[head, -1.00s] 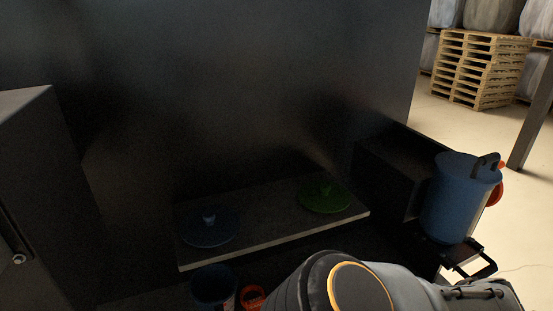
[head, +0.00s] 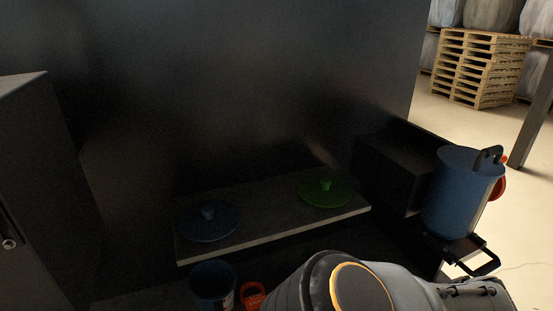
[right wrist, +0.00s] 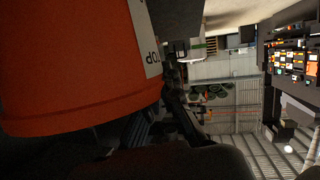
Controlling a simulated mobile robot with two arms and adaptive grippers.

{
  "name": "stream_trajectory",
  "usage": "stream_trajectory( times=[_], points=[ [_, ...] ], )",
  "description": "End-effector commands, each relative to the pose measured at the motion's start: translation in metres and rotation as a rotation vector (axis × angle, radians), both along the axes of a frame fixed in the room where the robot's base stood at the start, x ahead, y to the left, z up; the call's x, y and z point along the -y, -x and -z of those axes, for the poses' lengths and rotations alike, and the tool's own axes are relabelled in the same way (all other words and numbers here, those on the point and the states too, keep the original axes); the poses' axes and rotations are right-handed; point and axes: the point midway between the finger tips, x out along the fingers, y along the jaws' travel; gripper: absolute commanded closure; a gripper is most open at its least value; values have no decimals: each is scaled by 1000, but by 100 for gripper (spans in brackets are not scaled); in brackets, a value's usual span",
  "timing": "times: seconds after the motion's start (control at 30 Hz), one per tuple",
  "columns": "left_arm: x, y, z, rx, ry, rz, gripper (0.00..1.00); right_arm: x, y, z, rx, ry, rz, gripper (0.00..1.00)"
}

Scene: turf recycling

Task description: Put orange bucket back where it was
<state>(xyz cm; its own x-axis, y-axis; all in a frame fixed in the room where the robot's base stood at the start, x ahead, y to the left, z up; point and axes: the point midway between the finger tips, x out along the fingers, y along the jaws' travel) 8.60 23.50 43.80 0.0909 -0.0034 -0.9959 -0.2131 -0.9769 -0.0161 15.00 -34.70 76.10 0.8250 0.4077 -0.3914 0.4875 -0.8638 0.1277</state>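An orange bucket (right wrist: 75,60) with a white label fills the left of the right wrist view, very close to the camera. Dark parts of my right gripper (right wrist: 165,120) show beside its lower edge; their grip on it is unclear. In the head view a piece of orange (head: 501,180) shows behind a blue bucket (head: 458,195) at the right; most of it is hidden. Black linkage (head: 478,258) shows just below that blue bucket. My right arm crosses the bottom of the head view. My left gripper is not in view.
A grey shelf (head: 275,237) carries a blue lid (head: 208,226) and a green lid (head: 325,193). Below it are another blue bucket (head: 212,284) and a small orange object (head: 252,294), partly cut off. A dark cabinet (head: 35,180) stands left. Pallets (head: 480,68) stand at the back right.

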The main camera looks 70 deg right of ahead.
Motion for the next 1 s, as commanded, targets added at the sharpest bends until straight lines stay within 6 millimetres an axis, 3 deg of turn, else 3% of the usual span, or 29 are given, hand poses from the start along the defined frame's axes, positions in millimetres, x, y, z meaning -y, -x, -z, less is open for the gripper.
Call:
stream_trajectory(
  times=[0.47,0.63,0.83,0.9,1.0],
  points=[
    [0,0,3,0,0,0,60,0,0,6,3,1,-1,100],
    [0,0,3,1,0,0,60,0,0,6,3,1,-1,68],
    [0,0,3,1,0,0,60,0,0,6,1,0,-1,68],
    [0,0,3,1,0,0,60,0,1,7,-3,1,1,56],
    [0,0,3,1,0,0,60,0,1,7,-2,0,1,53]
  ],
)
